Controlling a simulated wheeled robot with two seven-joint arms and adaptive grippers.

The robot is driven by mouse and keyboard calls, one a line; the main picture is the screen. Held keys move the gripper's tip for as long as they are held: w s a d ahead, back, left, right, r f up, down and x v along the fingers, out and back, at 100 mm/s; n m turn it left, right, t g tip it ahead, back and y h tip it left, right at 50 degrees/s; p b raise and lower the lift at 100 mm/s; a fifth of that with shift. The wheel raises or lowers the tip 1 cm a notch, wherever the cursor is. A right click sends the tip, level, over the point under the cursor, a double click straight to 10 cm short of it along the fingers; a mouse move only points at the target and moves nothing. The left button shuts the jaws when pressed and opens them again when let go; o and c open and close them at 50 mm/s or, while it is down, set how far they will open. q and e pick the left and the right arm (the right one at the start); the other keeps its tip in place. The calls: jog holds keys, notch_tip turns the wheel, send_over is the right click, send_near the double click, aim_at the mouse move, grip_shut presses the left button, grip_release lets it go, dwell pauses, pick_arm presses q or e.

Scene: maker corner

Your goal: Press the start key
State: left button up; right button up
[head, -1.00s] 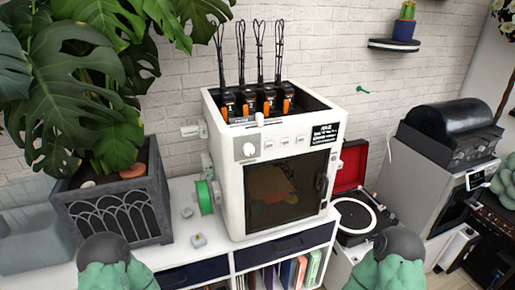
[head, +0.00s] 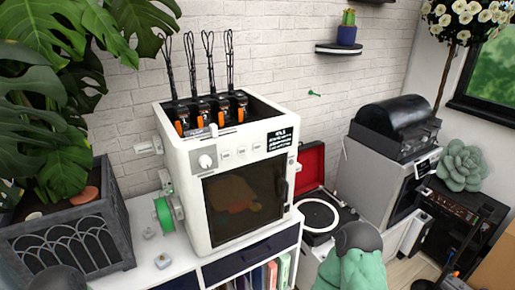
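A white boxy machine (head: 180,190) that looks like a 3D printer stands on a white shelf unit. Its upper front panel has a round white knob (head: 206,161), a row of small pale keys (head: 241,152) and a dark display (head: 283,138) with white text. The key labels are too small to read, so I cannot tell which one is the start key. A dark window door (head: 243,202) with a handle at its right is below the panel and looks closed. Neither gripper is in view; only upper parts of my arms show at the bottom edge.
A large plant in a grey planter (head: 70,240) stands left. An open red record player (head: 318,213) and a grey machine with a black drum (head: 390,125) stand right. Small pale blocks lie on the shelf top.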

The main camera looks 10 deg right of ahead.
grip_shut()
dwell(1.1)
